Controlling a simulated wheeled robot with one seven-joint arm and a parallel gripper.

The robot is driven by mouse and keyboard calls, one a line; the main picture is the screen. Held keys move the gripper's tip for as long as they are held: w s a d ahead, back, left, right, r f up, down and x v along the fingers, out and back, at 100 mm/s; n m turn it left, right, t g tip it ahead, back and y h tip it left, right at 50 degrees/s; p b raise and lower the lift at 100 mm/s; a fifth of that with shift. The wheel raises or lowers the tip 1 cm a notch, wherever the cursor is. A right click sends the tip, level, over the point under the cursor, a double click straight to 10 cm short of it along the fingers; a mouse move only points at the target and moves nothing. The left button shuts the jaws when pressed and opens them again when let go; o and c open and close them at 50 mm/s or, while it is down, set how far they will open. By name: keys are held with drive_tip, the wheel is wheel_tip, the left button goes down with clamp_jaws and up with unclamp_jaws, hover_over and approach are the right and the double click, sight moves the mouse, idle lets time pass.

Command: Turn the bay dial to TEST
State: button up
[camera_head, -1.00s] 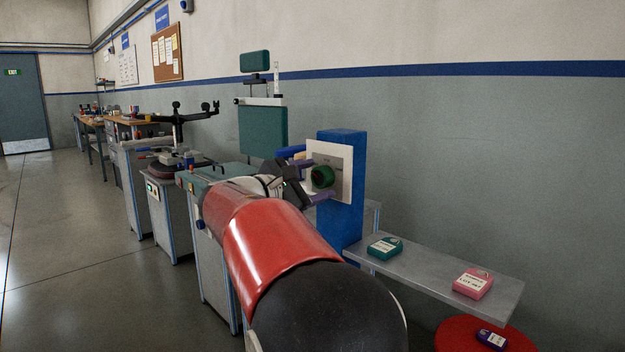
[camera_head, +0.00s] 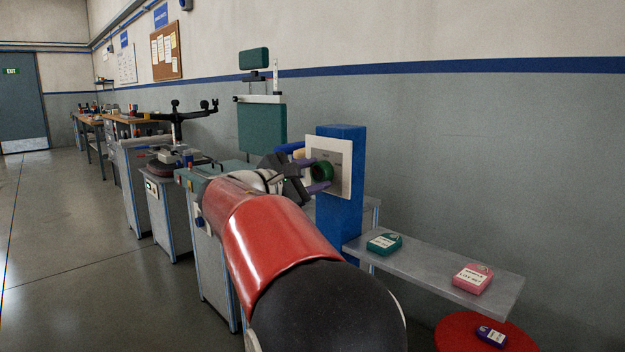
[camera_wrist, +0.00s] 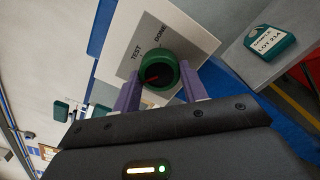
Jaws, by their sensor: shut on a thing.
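The bay dial is a green round knob (camera_wrist: 158,72) on a grey and white panel (camera_head: 344,163) fixed to a blue post (camera_head: 341,215). It also shows in the head view (camera_head: 321,172). The panel carries the words TEST and DONE, seen tilted in the wrist view. A red mark lies on the dial's face; I cannot tell for certain which word it points to. My gripper (camera_wrist: 160,85) has its purple fingers on opposite sides of the dial and is shut on it. The fingers partly cover the panel's lower part in the wrist view.
A grey shelf (camera_head: 430,268) right of the post holds a teal tagged block (camera_head: 384,243) and a pink one (camera_head: 472,279). A red round stool (camera_head: 455,334) with a purple tag (camera_head: 491,336) stands below. Benches and cabinets line the wall; the floor at left is clear.

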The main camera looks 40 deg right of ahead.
drive_tip(key=m+b, duration=0.2)
drive_tip(key=shift+f+b, duration=0.25)
drive_tip(key=shift+b, duration=0.1)
drive_tip(key=m+b, duration=0.3)
drive_tip(key=shift+m+b, duration=0.4)
drive_tip(key=m+b, duration=0.4)
drive_tip(key=m, duration=0.1)
drive_tip(key=shift+r, duration=0.3)
drive_tip(key=o, duration=1)
drive_tip(key=shift+a, duration=0.1)
drive_tip(key=a, duration=0.7)
drive_tip(key=shift+s+a, duration=0.25)
drive_tip(key=shift+a, duration=0.1)
